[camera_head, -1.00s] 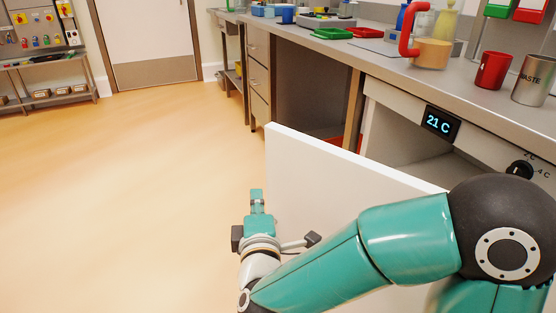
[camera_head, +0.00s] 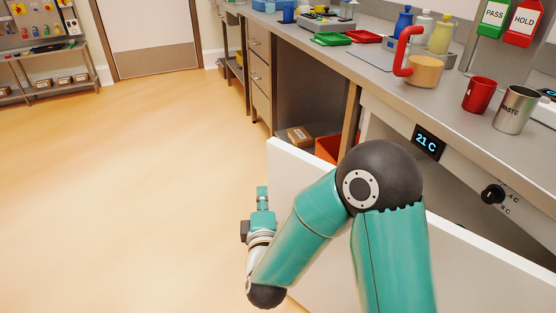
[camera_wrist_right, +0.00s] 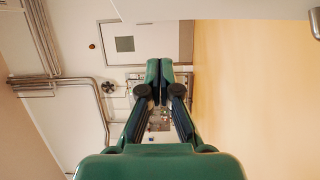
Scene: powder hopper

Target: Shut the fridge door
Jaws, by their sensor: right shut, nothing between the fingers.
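The white fridge door (camera_head: 288,172) stands open, its top edge running from the middle of the head view to the lower right. The fridge front, with its "21 C" display (camera_head: 428,142) and black knob (camera_head: 492,194), is under the counter at right. My right gripper (camera_head: 262,192) is shut and empty, just left of the door's free edge, on its outer side. I cannot tell if it touches the door. My right arm hides part of the door. In the wrist view the shut fingertips (camera_wrist_right: 160,68) show with nothing between them. My left gripper is not in view.
The counter (camera_head: 385,72) holds a red-handled vessel (camera_head: 424,70), a red cup (camera_head: 479,95) and a steel WASTE cup (camera_head: 515,110). An open cabinet bay under it holds a cardboard box (camera_head: 300,137) and an orange-red bin (camera_head: 328,149). The floor (camera_head: 130,190) at left is clear.

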